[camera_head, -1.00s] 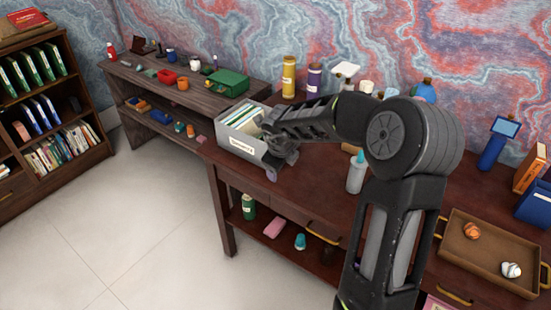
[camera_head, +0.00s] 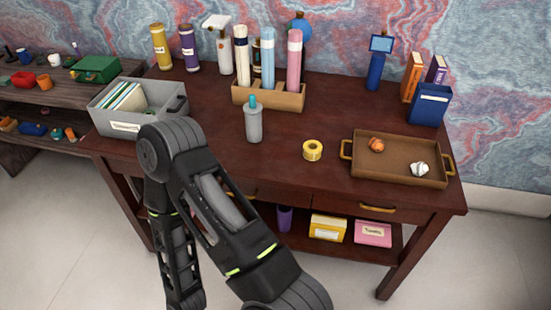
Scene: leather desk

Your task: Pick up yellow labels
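A small yellow roll (camera_head: 313,150) with a hole in its middle lies on the dark desk (camera_head: 205,120), left of the brown tray. It is the likeliest match for the yellow labels, though I cannot read any marking on it. A yellow box (camera_head: 328,228) with a pale label sits on the shelf under the desk. One of my arms rises from the bottom, bends at front left of the desk and points down to the floor. Its gripper is not clearly visible. My other gripper is out of view. Nothing touches the roll.
A grey bottle (camera_head: 254,124) with a teal cap stands left of the roll. The brown tray (camera_head: 400,178) holds an orange and a white lump. A grey file box (camera_head: 125,128) stands at left. A wooden holder (camera_head: 268,97) with tall tubes is behind. Desk around the roll is clear.

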